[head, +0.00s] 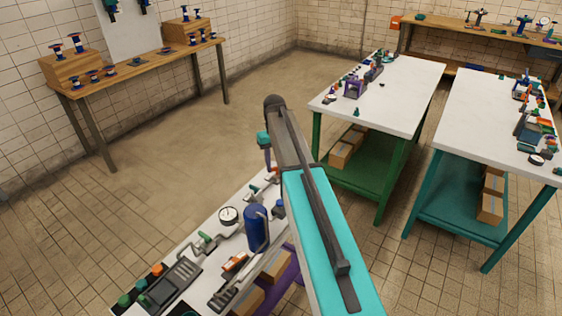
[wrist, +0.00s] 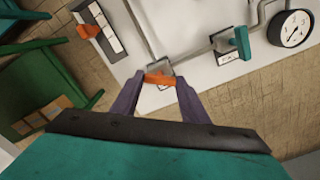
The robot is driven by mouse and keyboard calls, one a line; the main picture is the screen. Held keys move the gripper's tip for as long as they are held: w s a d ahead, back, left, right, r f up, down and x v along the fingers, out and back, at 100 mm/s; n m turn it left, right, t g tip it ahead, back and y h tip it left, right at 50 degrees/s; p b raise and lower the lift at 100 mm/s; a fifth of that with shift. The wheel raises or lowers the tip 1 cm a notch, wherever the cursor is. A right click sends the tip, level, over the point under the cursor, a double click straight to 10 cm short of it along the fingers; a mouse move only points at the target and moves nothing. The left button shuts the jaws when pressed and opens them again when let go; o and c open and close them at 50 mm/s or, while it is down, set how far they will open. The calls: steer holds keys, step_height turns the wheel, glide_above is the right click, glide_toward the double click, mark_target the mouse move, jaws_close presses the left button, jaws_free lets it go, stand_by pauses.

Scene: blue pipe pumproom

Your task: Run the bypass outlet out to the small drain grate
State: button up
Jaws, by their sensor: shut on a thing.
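My gripper (wrist: 161,77) has its two purple fingers closed on the sides of an orange valve handle (wrist: 159,80). The handle sits on a grey pipe fitting on the white bench top. The lettering on the labels is too small to read. In the head view my gripper (head: 267,158) reaches down at the far end of the pipe bench (head: 196,240), and my arm hides part of that end. A dark slotted plate (head: 172,284) lies at the near end; I cannot tell whether it is the small drain grate.
A second orange handle (wrist: 88,31), a teal handle (wrist: 242,42) and a gauge (wrist: 296,28) are near my gripper. A blue tank (head: 257,228) stands on the bench. White-topped tables (head: 405,85) stand to the right. The floor at left is clear.

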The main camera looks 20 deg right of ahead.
mark_target(276, 167)
steer(key=m, duration=0.6)
steer(key=shift+s+p, duration=0.1)
steer(key=shift+p, duration=0.25)
steer(key=m, duration=0.5)
steer(key=shift+m, duration=0.3)
steer(key=o, duration=1.1)
steer(key=shift+s+r, duration=0.1)
steer(key=shift+r, duration=0.05)
steer(key=shift+c, duration=0.2)
step_height(276, 167, up, 14)
steer(key=b, duration=0.2)
steer(key=shift+f, duration=0.25)
